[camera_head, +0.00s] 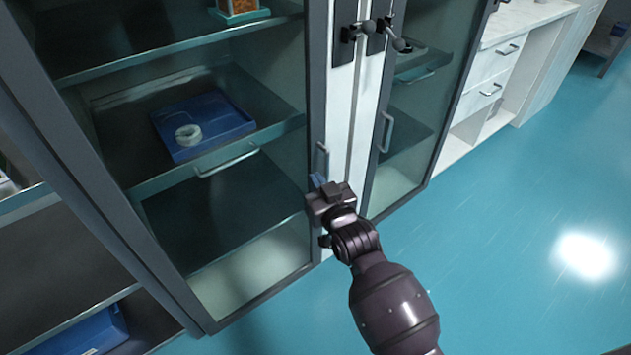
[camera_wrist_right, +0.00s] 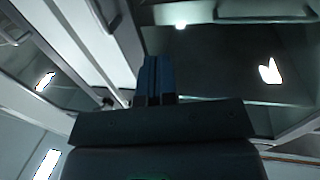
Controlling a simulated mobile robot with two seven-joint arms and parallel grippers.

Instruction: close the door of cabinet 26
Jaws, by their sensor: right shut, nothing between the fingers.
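No number label is readable, so I cannot tell which cabinet is 26. A glass door with a grey frame (camera_head: 318,75) fills the left half of the head view. Its bar handle (camera_head: 322,160) is on the right side of the frame. The door looks closed or nearly closed; a small gap cannot be ruled out. My right gripper (camera_head: 318,181) is just below this handle, at the frame's right edge. Its blue fingers are together and empty, also in the wrist view (camera_wrist_right: 155,65). Contact with the door cannot be told. My left gripper is out of view.
A second glass door with a handle (camera_head: 387,132) stands to the right, past a white strip (camera_head: 343,110). Behind the left glass, a blue tray (camera_head: 215,120) holds a white ring (camera_head: 188,135). White drawers (camera_head: 490,75) stand further right. The turquoise floor (camera_head: 500,240) is clear.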

